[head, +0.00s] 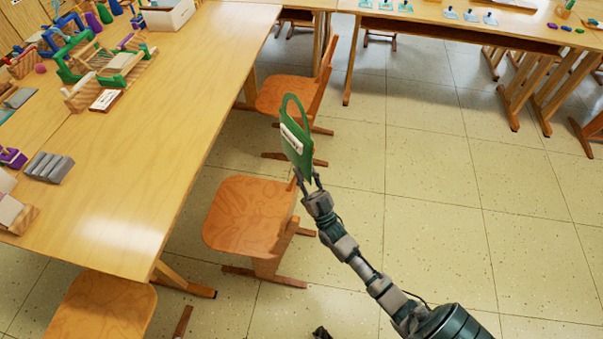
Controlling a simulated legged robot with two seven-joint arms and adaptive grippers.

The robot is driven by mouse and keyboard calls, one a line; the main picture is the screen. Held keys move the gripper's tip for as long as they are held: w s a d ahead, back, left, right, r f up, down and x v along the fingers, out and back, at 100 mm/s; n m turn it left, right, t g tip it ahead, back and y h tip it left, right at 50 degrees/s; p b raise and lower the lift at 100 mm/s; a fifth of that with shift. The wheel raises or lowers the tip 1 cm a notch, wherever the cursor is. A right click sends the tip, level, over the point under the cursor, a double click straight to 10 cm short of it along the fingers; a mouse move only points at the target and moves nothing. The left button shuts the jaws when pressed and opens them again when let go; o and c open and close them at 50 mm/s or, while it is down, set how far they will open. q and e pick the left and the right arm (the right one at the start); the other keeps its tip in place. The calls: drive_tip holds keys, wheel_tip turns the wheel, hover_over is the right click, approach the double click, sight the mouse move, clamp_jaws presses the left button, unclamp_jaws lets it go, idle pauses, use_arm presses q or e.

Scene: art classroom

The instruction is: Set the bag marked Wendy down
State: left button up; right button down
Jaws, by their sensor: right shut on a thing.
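A green bag (303,158) with a loop handle and a white label (291,141) is up in the air, tilted a little. The lettering on the label is too small to read. My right gripper (308,181) is shut on the lower end of the bag, with the arm reaching in from the bottom right. The bag shows in front of the orange chairs and the floor, to the right of the long wooden table (185,110). Only a small dark piece shows at the bottom edge, perhaps part of my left gripper (321,333); its jaws cannot be made out.
Wooden chairs stand along the table: one behind the bag (285,95), one below it (250,215), one at bottom left (100,305). Toys, blocks and a white box (168,17) crowd the table's far left. Its near right part is bare. Open tiled floor (430,200) lies right.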

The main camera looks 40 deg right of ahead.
drive_tip(key=shift+f, duration=0.4)
drive_tip(key=shift+r, duration=0.1)
drive_tip(key=shift+d, duration=0.1)
use_arm(q)
drive_tip(key=shift+s+r+t, duration=0.25)
drive_tip(key=shift+t, duration=0.15)
use_arm(e)
drive_tip(key=c, duration=0.9)
unclamp_jaws()
use_arm(q)
drive_tip(key=shift+w+f+g+p, duration=0.3)
drive_tip(key=shift+w+f+g, duration=0.2)
drive_tip(key=shift+g, duration=0.1)
use_arm(e)
drive_tip(key=v, duration=1.2)
use_arm(q)
drive_tip(key=shift+s+d, duration=0.1)
